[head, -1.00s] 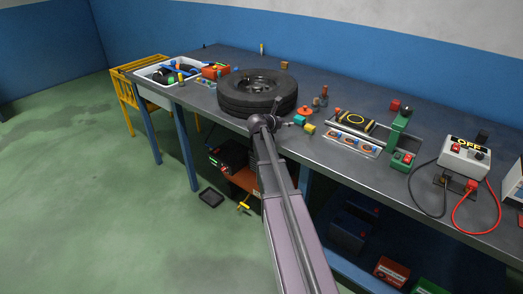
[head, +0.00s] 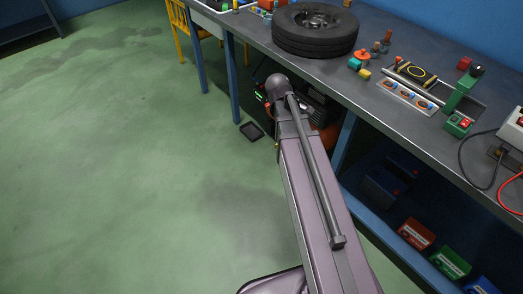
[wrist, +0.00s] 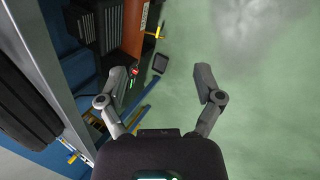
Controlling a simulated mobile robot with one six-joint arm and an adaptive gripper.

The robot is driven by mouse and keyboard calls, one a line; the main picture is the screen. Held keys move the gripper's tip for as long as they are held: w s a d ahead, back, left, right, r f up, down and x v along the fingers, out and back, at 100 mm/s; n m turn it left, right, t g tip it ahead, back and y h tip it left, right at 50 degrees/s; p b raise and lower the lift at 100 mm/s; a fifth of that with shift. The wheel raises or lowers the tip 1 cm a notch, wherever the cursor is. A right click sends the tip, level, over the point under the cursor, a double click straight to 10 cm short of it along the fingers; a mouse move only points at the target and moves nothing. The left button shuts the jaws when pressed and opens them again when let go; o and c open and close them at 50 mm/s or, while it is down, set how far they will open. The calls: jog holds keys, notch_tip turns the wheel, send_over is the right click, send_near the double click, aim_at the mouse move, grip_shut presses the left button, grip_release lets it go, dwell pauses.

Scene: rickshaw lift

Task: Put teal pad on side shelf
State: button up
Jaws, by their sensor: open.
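A small teal block (head: 354,63), the only teal thing I can make out, sits near the front edge of the workbench, beside an orange piece and a yellow piece. I cannot tell for sure that it is the teal pad. My gripper (wrist: 163,84) is open and empty in the wrist view, its fingers spread above the green floor beside the bench. In the head view my arm hides it.
A tire (head: 315,30) lies on the workbench (head: 398,120). A blue bench leg (head: 232,80) stands left of my arm. A dark flat square (head: 251,131) lies on the floor. Red and green boxes (head: 416,234) sit on the lower shelf. The floor at left is clear.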

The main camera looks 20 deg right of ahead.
jog(key=s+a+f+m+g+y, duration=0.2)
jog(key=s+a+m+y, duration=0.3)
jog(key=s+a, duration=0.7)
jog(key=a+m, duration=0.2)
jog(key=a, duration=0.1)
jog(key=shift+a+m, duration=0.25)
jog(key=shift+m, duration=0.15)
jog(key=shift+o, duration=0.3)
jog(key=shift+f, duration=0.1)
jog(key=c, duration=0.4)
jog(key=shift+c, duration=0.2)
